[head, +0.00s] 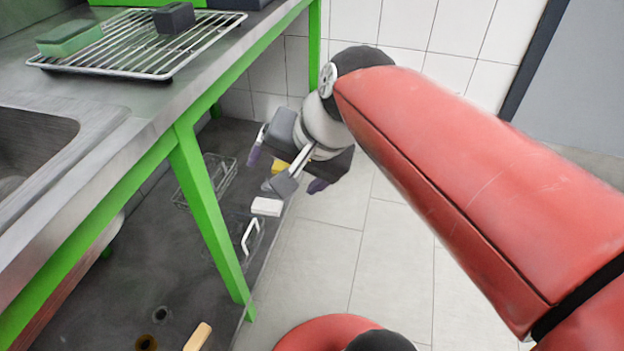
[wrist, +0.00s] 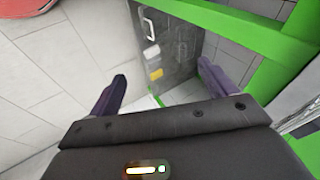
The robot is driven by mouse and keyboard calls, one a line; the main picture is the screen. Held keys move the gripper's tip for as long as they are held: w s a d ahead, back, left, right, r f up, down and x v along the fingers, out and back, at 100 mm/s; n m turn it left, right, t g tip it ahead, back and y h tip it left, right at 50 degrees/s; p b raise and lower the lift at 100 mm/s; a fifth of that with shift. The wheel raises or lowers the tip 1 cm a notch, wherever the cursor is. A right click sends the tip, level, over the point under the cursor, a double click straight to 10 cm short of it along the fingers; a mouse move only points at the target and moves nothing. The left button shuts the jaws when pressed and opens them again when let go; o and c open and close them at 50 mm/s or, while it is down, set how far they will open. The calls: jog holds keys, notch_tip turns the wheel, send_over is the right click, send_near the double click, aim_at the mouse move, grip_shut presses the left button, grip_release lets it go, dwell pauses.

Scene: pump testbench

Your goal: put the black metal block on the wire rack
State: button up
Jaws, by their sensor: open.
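A black block (head: 174,17) rests on the wire rack (head: 150,66), near its far right side. The rack lies on the steel worktop at the upper left of the head view. My gripper (head: 284,170) is open and empty, off the bench's right edge and below worktop height, well away from block and rack. In the wrist view my gripper (wrist: 162,72) shows its two purple fingers spread apart with nothing between them. Neither the block nor the rack can be made out in the wrist view.
A green sponge (head: 69,37) lies on the rack's left part. A sink (head: 32,150) is at left. The bench has a green frame leg (head: 207,215). The lower shelf holds wire baskets (head: 212,182) and a white item (head: 266,206).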

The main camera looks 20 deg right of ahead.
jog(key=s+d+f+n+h, duration=0.3)
jog(key=s+f+n, duration=0.3)
jog(key=n, duration=0.1)
